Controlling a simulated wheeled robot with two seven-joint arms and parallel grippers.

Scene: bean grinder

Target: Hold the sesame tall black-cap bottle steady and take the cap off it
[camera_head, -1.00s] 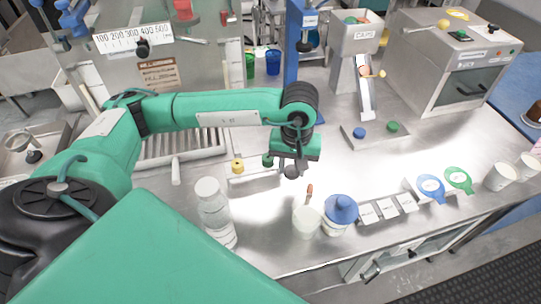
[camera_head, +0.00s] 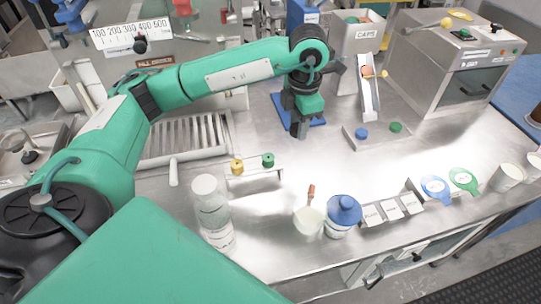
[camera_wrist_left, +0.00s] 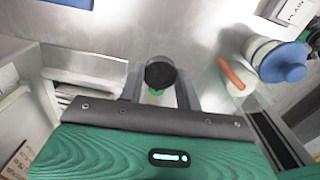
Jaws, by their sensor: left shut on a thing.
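My left gripper (camera_head: 298,130) hangs over the bench, left of the metal chute. In the left wrist view its fingers (camera_wrist_left: 161,85) are shut on a round black cap-like piece (camera_wrist_left: 160,72). No bottle body can be made out below this piece. A tall clear bottle (camera_head: 213,215) with a pale top and a label stands upright at the front left of the bench, apart from the gripper. I cannot tell whether it is the sesame bottle, and no black-capped bottle is plain in the head view. My right gripper is not in view.
A small stand with a yellow knob (camera_head: 237,166) and a green knob (camera_head: 268,160) is behind the clear bottle. A white cup (camera_head: 308,221) and a blue-lidded jar (camera_head: 342,215) stand at the front. The caps chute (camera_head: 368,90) is at the back right. The middle bench is bare.

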